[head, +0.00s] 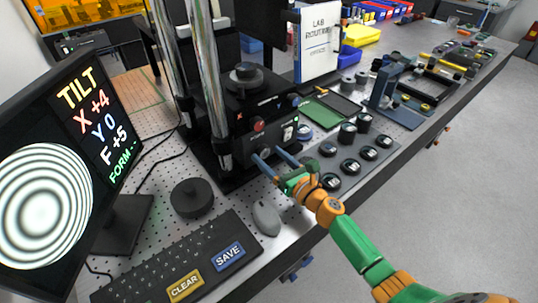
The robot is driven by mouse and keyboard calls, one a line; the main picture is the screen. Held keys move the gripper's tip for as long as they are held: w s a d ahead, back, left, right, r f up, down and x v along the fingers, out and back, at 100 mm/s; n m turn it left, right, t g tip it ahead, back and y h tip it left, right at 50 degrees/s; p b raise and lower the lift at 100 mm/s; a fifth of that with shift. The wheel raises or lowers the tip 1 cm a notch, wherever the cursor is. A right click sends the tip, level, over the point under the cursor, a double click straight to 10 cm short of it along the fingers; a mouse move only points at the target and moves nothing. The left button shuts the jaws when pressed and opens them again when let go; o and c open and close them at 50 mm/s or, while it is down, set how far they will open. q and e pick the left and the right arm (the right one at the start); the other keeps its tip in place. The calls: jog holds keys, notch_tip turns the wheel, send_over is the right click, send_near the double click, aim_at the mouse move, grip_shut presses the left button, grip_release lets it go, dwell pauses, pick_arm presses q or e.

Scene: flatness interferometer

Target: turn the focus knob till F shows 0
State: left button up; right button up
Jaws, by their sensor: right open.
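The monitor (100,105) at the left reads TILT, X +4, Y 0, F +5 and FORM with dashes. Below the text it shows round, closed light and dark rings. The interferometer (228,160) is a black instrument with shiny posts and small knobs on its front, including a red one (259,125). I cannot read which knob is the focus knob. My right gripper (269,156) is open at the lower front of the instrument, its two blue-grey fingers pointing at it. Whether the fingers are around a knob is too small to tell. My left gripper is not in view.
A keyboard (150,262) with CLEAR and SAVE keys, a mouse (266,218) and a round dark puck (192,197) lie in front. Several black round pieces sit on a grey tray (345,181) right of my gripper. A white lab routine sign (318,45) stands behind.

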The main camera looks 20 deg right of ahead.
jog(key=shift+w+a+f, duration=0.15)
jog(key=shift+w+a, duration=0.05)
jog(key=shift+w, duration=0.25)
jog(key=shift+w+f, duration=0.15)
jog(key=shift+w, duration=0.1)
jog(key=shift+s, duration=0.25)
jog(key=c, duration=0.6)
grip_shut()
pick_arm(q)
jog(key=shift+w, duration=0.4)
